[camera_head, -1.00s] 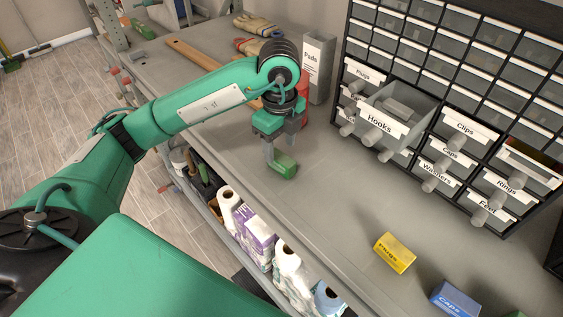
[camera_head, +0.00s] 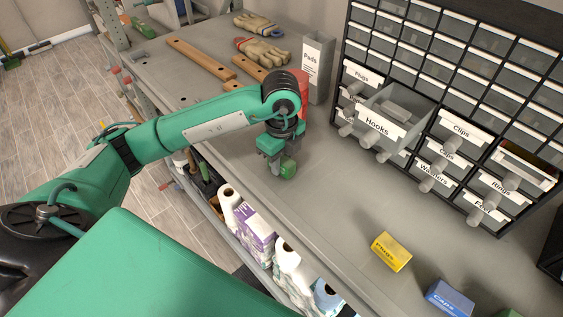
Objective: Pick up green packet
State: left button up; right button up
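My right gripper is not in view.
A yellow packet (camera_head: 391,252), a blue packet (camera_head: 449,298) and another green thing (camera_head: 507,313) lie at the front right. The drawer cabinet (camera_head: 460,95) has an open Hooks drawer (camera_head: 377,126).

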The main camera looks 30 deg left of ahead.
pick_arm(q)
grip_shut()
notch_tip(320, 180, up, 20)
jog(key=shift+b, duration=0.45)
dwell(0.4)
